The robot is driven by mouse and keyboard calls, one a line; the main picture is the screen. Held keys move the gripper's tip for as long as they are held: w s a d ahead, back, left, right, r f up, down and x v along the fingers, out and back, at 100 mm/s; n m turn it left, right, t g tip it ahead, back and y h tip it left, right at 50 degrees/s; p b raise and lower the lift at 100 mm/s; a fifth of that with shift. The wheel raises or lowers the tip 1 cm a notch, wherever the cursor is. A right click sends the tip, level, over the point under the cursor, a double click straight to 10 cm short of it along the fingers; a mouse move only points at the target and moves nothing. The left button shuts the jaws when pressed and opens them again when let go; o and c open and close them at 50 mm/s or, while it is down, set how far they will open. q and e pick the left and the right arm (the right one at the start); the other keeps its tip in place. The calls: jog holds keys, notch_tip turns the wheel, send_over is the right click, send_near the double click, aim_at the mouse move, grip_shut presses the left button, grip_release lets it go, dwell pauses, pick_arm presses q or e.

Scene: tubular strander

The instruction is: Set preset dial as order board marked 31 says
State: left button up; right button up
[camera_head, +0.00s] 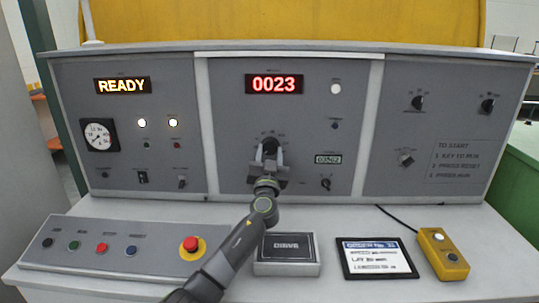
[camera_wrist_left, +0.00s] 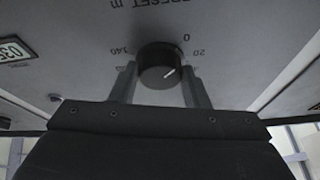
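The preset dial (camera_head: 269,146) is a round black knob on the middle panel, below the red 0023 display. In the left wrist view the preset dial (camera_wrist_left: 160,66) has a white pointer mark towards the low-number side, near 20; the exact setting is unclear. My left gripper (camera_head: 269,151) reaches the dial, its fingers on either side of it. In the left wrist view my left gripper (camera_wrist_left: 158,72) looks open around the dial, with slight gaps. The order board (camera_head: 377,258) lies on the desk; its heading seems to end in 31, and its lower lines are blurred. My right gripper is out of view.
A sloped button box (camera_head: 120,250) with a red emergency stop (camera_head: 190,246) is left of my arm. A box marked DIRVE (camera_head: 287,250) and a yellow two-button pendant (camera_head: 442,252) are on the desk. Other knobs (camera_head: 406,160) are on the right panel.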

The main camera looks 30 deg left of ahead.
pick_arm(q)
jog(key=shift+c, duration=1.3)
jog(key=shift+m, duration=0.4)
jog(key=m+h, duration=0.1)
jog(key=m, duration=0.1)
jog(key=shift+a+m+t+h, duration=0.15)
jog(key=shift+m+t+h, duration=0.15)
jog(key=shift+t+h, duration=0.1)
jog(key=m, duration=0.2)
jog(key=m+h+p, duration=0.1)
jog(key=shift+s+a+r+m+h, duration=0.1)
jog(key=shift+s+r+m+h, duration=0.05)
jog(key=shift+m+h, duration=0.2)
jog(key=m+h+p, duration=0.1)
jog(key=m+p, duration=0.3)
jog(key=p, duration=0.2)
jog(key=m+g+h+p, duration=0.1)
jog(key=m+h+p, duration=0.1)
jog(key=m+p, duration=0.3)
jog(key=r+m+g+h+p, duration=0.1)
jog(key=m+h+p, duration=0.1)
jog(key=m+p, duration=0.2)
jog(key=shift+s+a+m+p, duration=0.15)
jog(key=shift+m+p, duration=0.1)
jog(key=shift+p, duration=1.5)
jog(key=shift+f+m+g+p, duration=0.15)
jog(key=shift+m+g+p, duration=0.15)
jog(key=shift+m+p, duration=0.65)
jog(key=shift+n, duration=0.25)
